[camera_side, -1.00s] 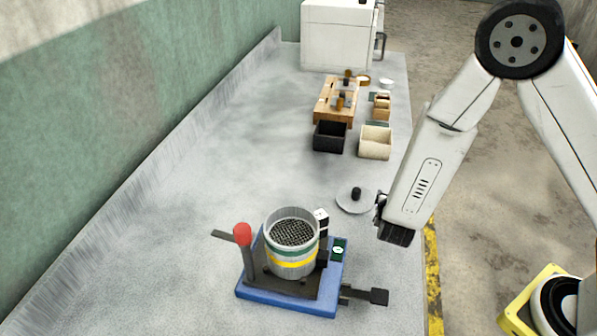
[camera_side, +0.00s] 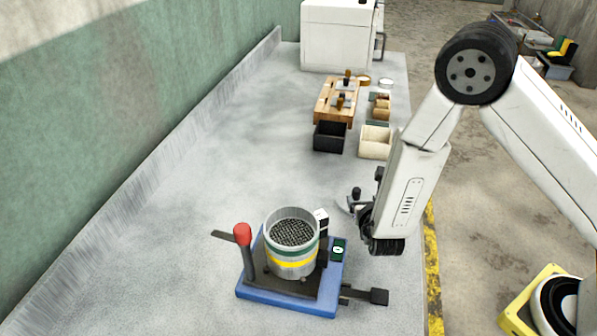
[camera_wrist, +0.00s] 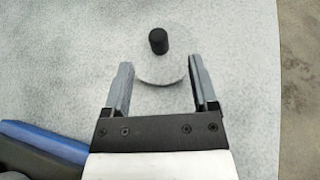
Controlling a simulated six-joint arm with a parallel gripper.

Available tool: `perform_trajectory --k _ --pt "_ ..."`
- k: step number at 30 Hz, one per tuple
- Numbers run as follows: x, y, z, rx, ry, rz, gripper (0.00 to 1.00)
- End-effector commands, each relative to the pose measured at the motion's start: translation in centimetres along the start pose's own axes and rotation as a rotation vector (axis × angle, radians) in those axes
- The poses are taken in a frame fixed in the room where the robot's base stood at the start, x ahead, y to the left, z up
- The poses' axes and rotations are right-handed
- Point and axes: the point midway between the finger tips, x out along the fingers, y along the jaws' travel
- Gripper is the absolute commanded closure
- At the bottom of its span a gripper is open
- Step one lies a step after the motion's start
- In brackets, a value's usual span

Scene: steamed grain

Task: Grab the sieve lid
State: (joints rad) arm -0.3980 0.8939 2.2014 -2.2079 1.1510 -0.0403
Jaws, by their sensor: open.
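The sieve lid (camera_wrist: 172,66) is a thin light-grey disc with a black knob (camera_wrist: 158,41) on top. It lies flat on the bench. In the wrist view it sits ahead of and partly between my open fingers, with the knob beyond the fingertips. My gripper (camera_wrist: 160,66) is open and empty. In the side view the gripper (camera_side: 366,208) is low over the lid's right side and hides most of it; the knob (camera_side: 356,192) still shows. The sieve (camera_side: 292,254), a round metal cylinder with green and yellow bands, stands left of the gripper.
The sieve stands on a blue base (camera_side: 285,305) with a red-knobbed lever (camera_side: 242,235) and a dark handle at right. Black (camera_side: 329,138) and cream (camera_side: 375,143) bins, a wooden rack (camera_side: 325,108) and a white appliance (camera_side: 335,35) are farther back. The left bench is clear.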

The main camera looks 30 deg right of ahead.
Motion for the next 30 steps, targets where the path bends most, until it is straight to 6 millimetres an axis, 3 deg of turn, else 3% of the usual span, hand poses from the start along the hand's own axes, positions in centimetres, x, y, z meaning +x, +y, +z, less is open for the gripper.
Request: perform_trajectory --k 8,21,30 --pt "0.5 0.0 0.0 0.0 0.001 -0.001 0.25" --pt "4.9 0.2 0.1 0.001 0.0 -0.001 0.25" --pt "5.3 0.2 0.1 0.0 0.001 0.0 0.25"
